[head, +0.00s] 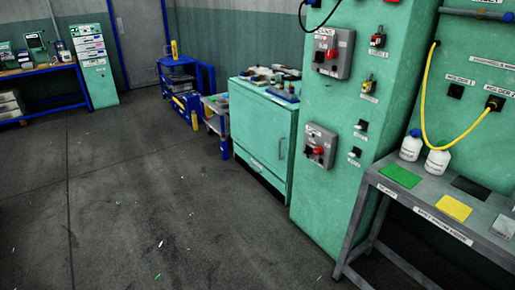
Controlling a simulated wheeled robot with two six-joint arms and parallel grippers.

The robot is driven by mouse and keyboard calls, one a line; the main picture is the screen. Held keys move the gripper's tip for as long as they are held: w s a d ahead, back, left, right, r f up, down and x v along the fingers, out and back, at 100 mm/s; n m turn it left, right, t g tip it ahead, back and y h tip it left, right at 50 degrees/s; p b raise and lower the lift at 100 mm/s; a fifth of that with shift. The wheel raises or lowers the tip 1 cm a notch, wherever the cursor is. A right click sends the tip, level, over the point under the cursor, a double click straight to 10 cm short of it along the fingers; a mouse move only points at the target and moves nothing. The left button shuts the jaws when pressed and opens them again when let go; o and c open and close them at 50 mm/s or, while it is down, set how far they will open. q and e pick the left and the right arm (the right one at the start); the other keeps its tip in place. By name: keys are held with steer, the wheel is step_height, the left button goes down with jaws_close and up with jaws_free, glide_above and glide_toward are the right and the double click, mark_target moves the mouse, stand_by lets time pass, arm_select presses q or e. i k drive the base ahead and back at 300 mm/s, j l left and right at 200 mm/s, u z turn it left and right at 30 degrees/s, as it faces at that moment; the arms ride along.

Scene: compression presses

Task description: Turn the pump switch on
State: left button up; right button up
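Two grey switch boxes are on the side of a tall green cabinet (348,100). The upper grey box (346,55) has a red rotary knob (331,54) and a black part beside it. The lower grey box (321,133) has a similar red knob (318,151). Both carry small labels that are too blurred to read, so I cannot tell which one is the pump switch or how its knob is set. Neither of my grippers is in view.
Small switches (369,84) sit right of the boxes. A metal table (430,198) with bottles (437,163) and coloured mats stands at the right. A yellow cable (424,95) hangs above it. A low green cabinet (262,130) is left of the panel. The floor (150,200) at the left is open.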

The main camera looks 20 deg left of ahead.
mark_target(317, 150)
steer(key=u, duration=0.2)
steer(key=i+j+z, duration=0.15)
steer(key=i, duration=0.3)
steer(key=i+j+z, duration=0.15)
steer(key=i, duration=0.35)
